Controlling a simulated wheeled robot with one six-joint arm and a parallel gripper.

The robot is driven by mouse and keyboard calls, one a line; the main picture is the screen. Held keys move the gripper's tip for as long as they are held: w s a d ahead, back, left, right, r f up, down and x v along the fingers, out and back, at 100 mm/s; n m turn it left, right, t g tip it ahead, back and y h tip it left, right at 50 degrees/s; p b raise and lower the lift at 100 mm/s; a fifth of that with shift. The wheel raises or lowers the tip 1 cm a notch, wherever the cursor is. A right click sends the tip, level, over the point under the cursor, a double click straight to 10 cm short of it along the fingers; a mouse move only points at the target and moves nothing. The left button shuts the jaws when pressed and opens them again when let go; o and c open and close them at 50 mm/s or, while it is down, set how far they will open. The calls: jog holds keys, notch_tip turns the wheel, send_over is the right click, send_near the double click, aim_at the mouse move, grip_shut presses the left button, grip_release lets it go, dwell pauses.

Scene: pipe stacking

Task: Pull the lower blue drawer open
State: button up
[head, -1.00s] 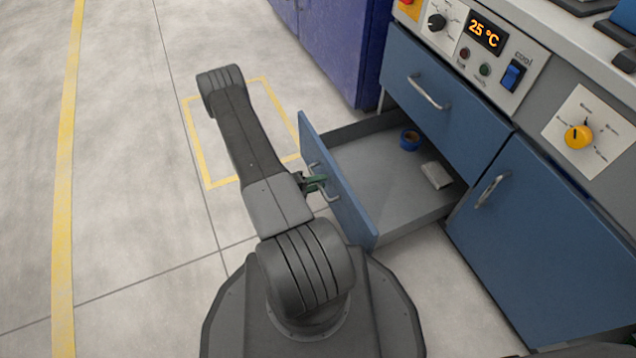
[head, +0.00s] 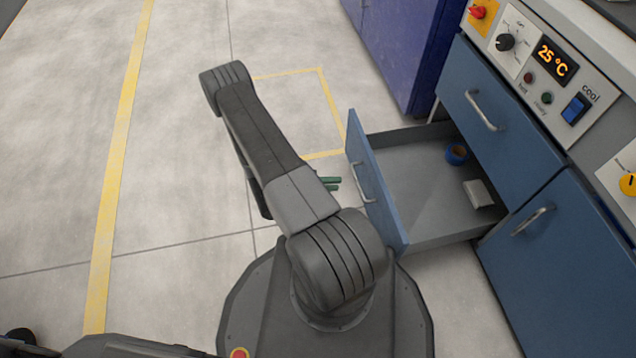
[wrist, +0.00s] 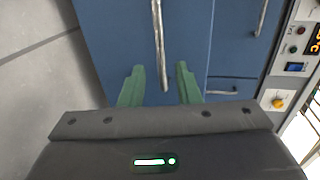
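The lower blue drawer (head: 376,182) stands pulled out from the cabinet, its inside in plain view. Its silver bar handle (head: 362,182) is on the front panel, and it also shows in the wrist view (wrist: 158,40). My gripper (head: 330,184) is a short way off the handle in the head view, partly hidden behind my arm. In the wrist view its two green fingers (wrist: 160,72) are apart, with the lower end of the handle showing between and beyond their tips. The fingers hold nothing.
A blue roll (head: 456,154) and a pale block (head: 477,193) lie in the drawer. A closed upper drawer (head: 500,110) and a cabinet door (head: 560,260) are beside it. A purple cabinet (head: 405,50) stands behind. The floor at left is clear.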

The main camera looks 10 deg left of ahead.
aim_at(358, 181)
jog(key=shift+p+v, duration=0.4)
jog(key=shift+v, duration=1.9)
jog(key=shift+d, duration=0.1)
jog(key=b+x, duration=0.3)
jog(key=x, duration=1)
jog(key=shift+w+d, duration=0.1)
jog(key=shift+d, duration=0.25)
